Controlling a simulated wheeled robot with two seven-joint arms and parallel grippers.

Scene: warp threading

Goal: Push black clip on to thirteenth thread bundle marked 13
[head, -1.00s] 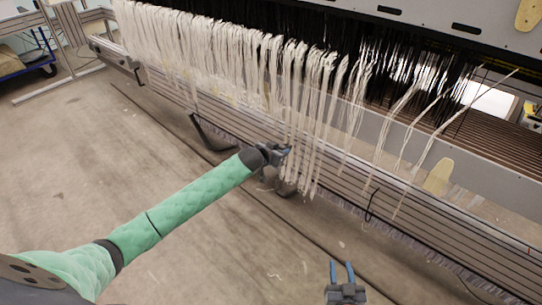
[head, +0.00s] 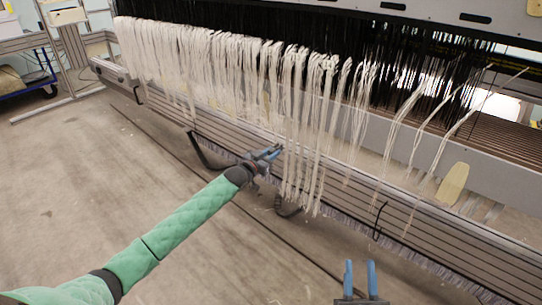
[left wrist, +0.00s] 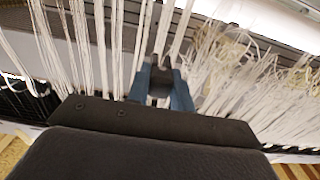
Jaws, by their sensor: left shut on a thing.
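White thread bundles (head: 301,120) hang in a long row in front of the machine in the head view. My left gripper (head: 268,153) is beside the lower part of the hanging bundles, just left of the long middle ones. In the left wrist view, its blue fingers (left wrist: 162,85) close on a small dark thing (left wrist: 160,82), which looks like the black clip. Bundles hang just beyond the fingertips there; I cannot tell whether they touch. No number 13 is readable. My right gripper (head: 360,276) is at the bottom edge, empty, with its fingers apart.
A slatted beam (head: 420,225) runs behind and below the bundles. A black hook-shaped strap (head: 379,217) hangs on it, and another dark strap (head: 203,150) hangs further left. A yellow oval piece (head: 453,184) is at the right. The floor at the front left is clear.

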